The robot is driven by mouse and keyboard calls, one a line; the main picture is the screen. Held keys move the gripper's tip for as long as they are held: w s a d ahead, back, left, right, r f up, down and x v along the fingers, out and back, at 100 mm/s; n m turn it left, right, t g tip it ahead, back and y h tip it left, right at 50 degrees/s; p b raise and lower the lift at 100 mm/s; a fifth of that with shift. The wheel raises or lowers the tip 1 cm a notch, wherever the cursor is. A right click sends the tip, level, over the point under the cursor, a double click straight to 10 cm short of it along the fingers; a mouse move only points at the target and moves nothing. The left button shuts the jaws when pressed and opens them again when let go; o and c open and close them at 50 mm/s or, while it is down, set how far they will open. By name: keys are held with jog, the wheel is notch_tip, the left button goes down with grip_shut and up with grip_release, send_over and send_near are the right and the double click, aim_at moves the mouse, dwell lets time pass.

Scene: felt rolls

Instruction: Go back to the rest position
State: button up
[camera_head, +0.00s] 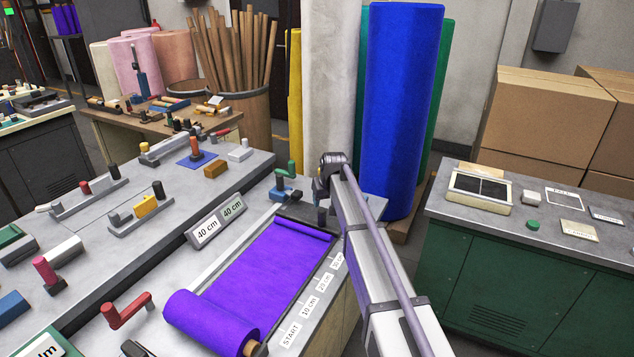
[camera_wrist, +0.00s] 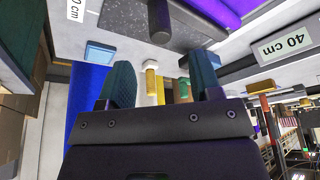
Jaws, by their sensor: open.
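My arm reaches over the right edge of the bench in the head view. Its end, my gripper (camera_head: 324,200), hangs near the far end of the purple felt, partly hidden by the arm. In the wrist view my gripper (camera_wrist: 164,84) shows two dark teal fingers spread apart with nothing held between them. The purple felt roll (camera_head: 212,322) lies at the near end of the cutting lane, with its felt sheet (camera_head: 268,257) spread flat along the printed length marks. A corner of purple felt also shows at the top of the wrist view (camera_wrist: 222,12).
A green handle on a blue base (camera_head: 285,190) stands close to my gripper. A tall blue roll (camera_head: 402,110) stands behind the arm. A green cabinet (camera_head: 520,290) with small items on top is at right. A red crank (camera_head: 126,310) and several blocks occupy the left bench.

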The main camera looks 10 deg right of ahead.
jog(key=s+d+f+m+g, duration=0.1)
jog(key=s+g, duration=0.3)
jog(key=s, duration=3.6)
jog(key=shift+s+d+m+h, duration=0.2)
jog(key=shift+d+m+h, duration=0.1)
jog(key=shift+h, duration=0.1)
